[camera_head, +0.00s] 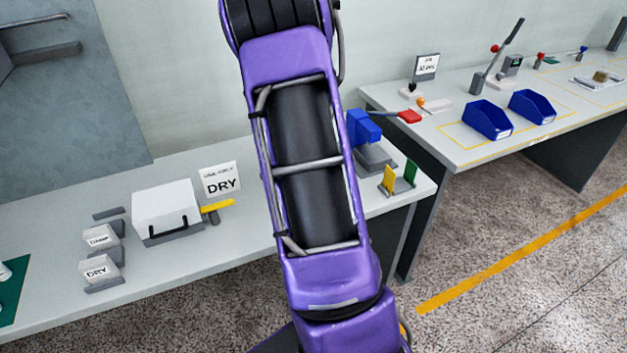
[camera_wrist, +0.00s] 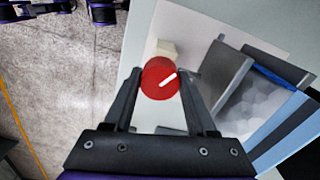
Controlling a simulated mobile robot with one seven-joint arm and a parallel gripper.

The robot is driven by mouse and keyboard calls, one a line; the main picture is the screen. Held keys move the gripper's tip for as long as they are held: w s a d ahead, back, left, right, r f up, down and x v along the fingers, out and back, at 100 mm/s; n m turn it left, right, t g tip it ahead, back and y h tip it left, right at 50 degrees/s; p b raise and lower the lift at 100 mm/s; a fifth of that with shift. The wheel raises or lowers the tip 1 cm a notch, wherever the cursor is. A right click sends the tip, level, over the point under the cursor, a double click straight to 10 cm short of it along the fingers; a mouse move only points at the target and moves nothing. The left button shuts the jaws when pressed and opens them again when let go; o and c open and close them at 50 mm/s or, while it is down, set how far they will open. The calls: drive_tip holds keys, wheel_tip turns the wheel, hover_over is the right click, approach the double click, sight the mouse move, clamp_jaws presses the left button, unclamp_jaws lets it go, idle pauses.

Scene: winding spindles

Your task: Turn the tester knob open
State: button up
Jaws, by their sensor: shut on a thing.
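A pale cream block (camera_wrist: 163,47) shows just beyond the knob. A grey slanted panel (camera_wrist: 226,75) stands to the right of the fingers. The knob and my gripper do not show in the head view, where my purple arm fills the middle.
A white box (camera_head: 166,209) with a yellow lever (camera_head: 217,206) stands on the left bench, beside a "DRY" sign (camera_head: 220,180). A blue device (camera_head: 363,127) and yellow and green plates (camera_head: 389,179) stand right of my arm. Blue bins (camera_head: 488,120) sit on the far bench.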

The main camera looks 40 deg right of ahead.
drive_tip(key=n+b, duration=0.1)
drive_tip(key=n, duration=1.1)
drive_tip(key=shift+n+b, duration=0.4)
drive_tip(key=n, duration=0.6)
drive_tip(key=n+p, duration=0.1)
drive_tip(key=n, duration=0.4)
drive_tip(key=shift+n, duration=0.4)
drive_tip(key=o, duration=1.4)
wheel_tip(320, 180, up, 18)
drive_tip(key=shift+f+p, duration=0.25)
drive_tip(key=shift+p, duration=0.7)
